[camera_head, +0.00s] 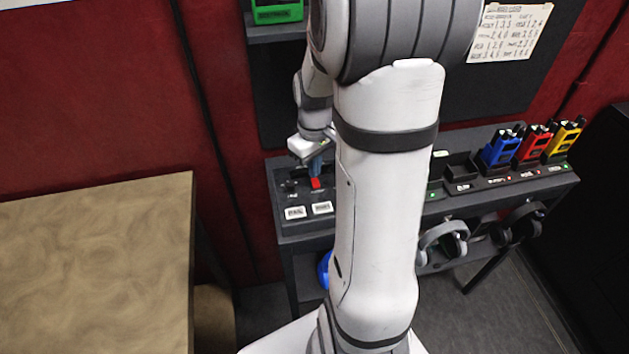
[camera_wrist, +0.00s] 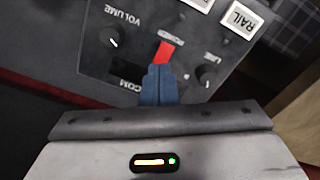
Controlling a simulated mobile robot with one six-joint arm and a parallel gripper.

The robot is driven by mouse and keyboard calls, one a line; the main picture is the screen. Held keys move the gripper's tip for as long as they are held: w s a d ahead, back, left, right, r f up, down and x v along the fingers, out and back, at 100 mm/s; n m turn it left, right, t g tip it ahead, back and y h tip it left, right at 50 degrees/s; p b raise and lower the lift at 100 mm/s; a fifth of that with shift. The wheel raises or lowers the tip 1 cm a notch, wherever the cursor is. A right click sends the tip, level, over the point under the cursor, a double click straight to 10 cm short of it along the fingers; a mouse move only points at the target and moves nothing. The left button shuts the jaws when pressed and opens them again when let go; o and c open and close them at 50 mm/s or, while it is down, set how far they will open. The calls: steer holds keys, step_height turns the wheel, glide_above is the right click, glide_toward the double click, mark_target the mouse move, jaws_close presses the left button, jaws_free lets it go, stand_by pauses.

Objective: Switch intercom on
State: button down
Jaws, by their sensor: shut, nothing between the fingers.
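The intercom panel (camera_head: 288,205) is a dark box at the left end of the equipment desk, and it fills much of the wrist view (camera_wrist: 92,38). A red rocker switch (camera_wrist: 165,52) labelled POWER lies between the VOLUME knob (camera_wrist: 113,40) and the LINE knob (camera_wrist: 206,74). The switch also shows red in the head view (camera_head: 315,183). My gripper (camera_wrist: 158,72) is shut and empty, its blue fingertips at the lower end of the switch. I cannot tell whether they touch. The fingers hide part of the switch and the INTERCOM lettering. My gripper shows small in the head view (camera_head: 315,166).
White buttons, one marked RAIL (camera_wrist: 241,17), sit near the switch on the panel. Blue (camera_head: 499,150), red (camera_head: 532,145) and yellow (camera_head: 564,138) radios stand in chargers at the right. Headphones (camera_head: 444,240) hang below. A wooden table (camera_head: 95,265) stands at the left.

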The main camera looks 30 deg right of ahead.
steer(key=shift+f+b, duration=0.75)
steer(key=shift+f, duration=0.15)
stand_by(0.6)
steer(key=shift+r+p, duration=2.65)
steer(key=shift+r, duration=0.95)
steer(key=s+a+r+m+t, duration=0.2)
steer(key=s+a+r+t, duration=0.1)
steer(key=s+a+r, duration=0.7)
steer(key=s+a, duration=0.2)
steer(key=shift+s+a+r+m, duration=0.15)
steer(key=shift+s+r+m, duration=0.15)
steer(key=shift+s+m, duration=0.1)
